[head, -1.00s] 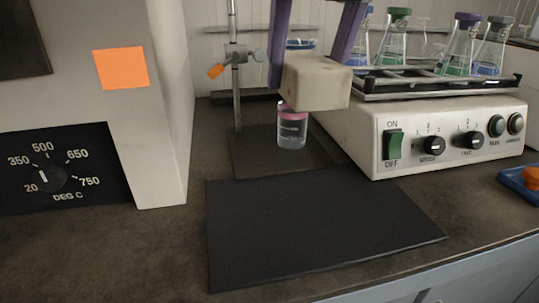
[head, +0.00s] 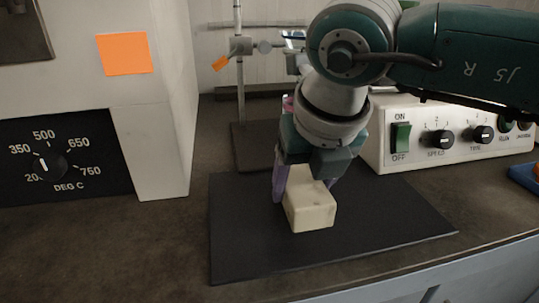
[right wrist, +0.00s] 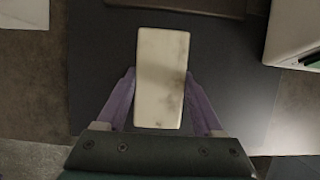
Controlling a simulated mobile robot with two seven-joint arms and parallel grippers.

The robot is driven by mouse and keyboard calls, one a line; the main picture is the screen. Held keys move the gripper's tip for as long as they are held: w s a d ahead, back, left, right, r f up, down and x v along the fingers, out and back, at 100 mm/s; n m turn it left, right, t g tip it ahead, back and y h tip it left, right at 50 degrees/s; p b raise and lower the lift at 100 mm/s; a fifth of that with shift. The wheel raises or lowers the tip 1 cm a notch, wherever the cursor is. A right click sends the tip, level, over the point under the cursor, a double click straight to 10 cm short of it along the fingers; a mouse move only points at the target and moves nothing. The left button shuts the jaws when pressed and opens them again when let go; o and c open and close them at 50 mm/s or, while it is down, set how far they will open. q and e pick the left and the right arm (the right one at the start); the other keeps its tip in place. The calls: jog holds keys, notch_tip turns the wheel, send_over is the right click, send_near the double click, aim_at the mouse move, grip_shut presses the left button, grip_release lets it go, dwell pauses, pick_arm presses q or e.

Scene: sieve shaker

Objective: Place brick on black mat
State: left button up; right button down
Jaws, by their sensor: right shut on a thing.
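The cream-coloured brick (head: 310,207) is between the purple fingers of my right gripper (head: 303,190), low over the middle of the black mat (head: 245,245). I cannot tell whether the brick touches the mat. In the right wrist view the brick (right wrist: 162,75) lies lengthwise away from the gripper (right wrist: 163,105), with a purple finger on each side and the mat (right wrist: 100,60) below. My right gripper is shut on the brick. My left gripper is not in view.
A white shaker (head: 425,140) with a green switch and knobs stands right of the mat. A furnace with a dial (head: 45,167) is at the left. A blue tray (head: 524,178) is at the far right.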

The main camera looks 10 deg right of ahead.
jog(key=shift+c, duration=0.2)
grip_release()
jog(key=shift+r, duration=0.1)
